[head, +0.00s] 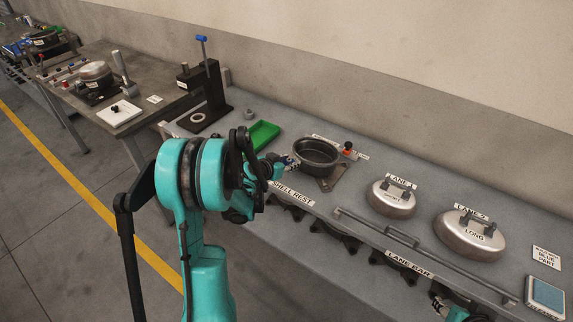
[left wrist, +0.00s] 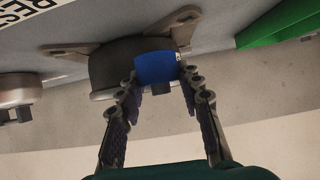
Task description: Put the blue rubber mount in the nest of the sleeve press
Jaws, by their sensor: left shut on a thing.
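The blue rubber mount (left wrist: 157,68) is a short blue cylinder between the fingertips of my left gripper (left wrist: 156,76) in the left wrist view. The gripper is shut on it. In the head view my left gripper (head: 286,163) is beside the left rim of a dark round shell (head: 318,153); the mount is too small there to make out clearly. The sleeve press (head: 205,90) is a black stand with a blue-tipped lever, farther left and back on the bench. A pale ring, apparently its nest (head: 197,117), shows on its base. My right gripper (head: 440,305) is partly visible at the lower edge.
A green tray (head: 264,134) lies between the press and the shell. A raised lane bar (head: 425,250) runs along the bench front. A red-topped part (head: 347,149) stands by the shell.

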